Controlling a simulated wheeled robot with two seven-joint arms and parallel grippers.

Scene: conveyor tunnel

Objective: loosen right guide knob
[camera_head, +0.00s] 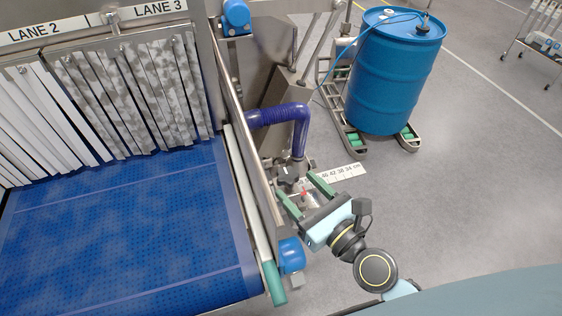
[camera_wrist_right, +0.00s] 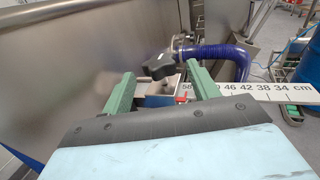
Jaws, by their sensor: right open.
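The right guide knob (camera_wrist_right: 159,65) is a dark lobed knob beside the conveyor's side wall. In the head view the knob (camera_head: 290,173) sits under the lower end of the blue-purple hose, above the white cm scale. My right gripper (camera_head: 307,191) is open, its green fingers apart and pointing toward the knob. In the right wrist view my right gripper (camera_wrist_right: 157,84) has a finger on each side of the space below the knob, and the knob shows just beyond the fingertips. I see no contact. A small red part (camera_wrist_right: 181,100) shows between the fingers. My left gripper is not in view.
The blue conveyor belt (camera_head: 120,235) and its side rail (camera_head: 247,190) are left of my gripper. The purple hose (camera_head: 285,115) arches close above the knob. A white scale (camera_head: 343,173) extends right. A blue drum (camera_head: 390,75) stands on a wheeled frame behind; open floor lies right.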

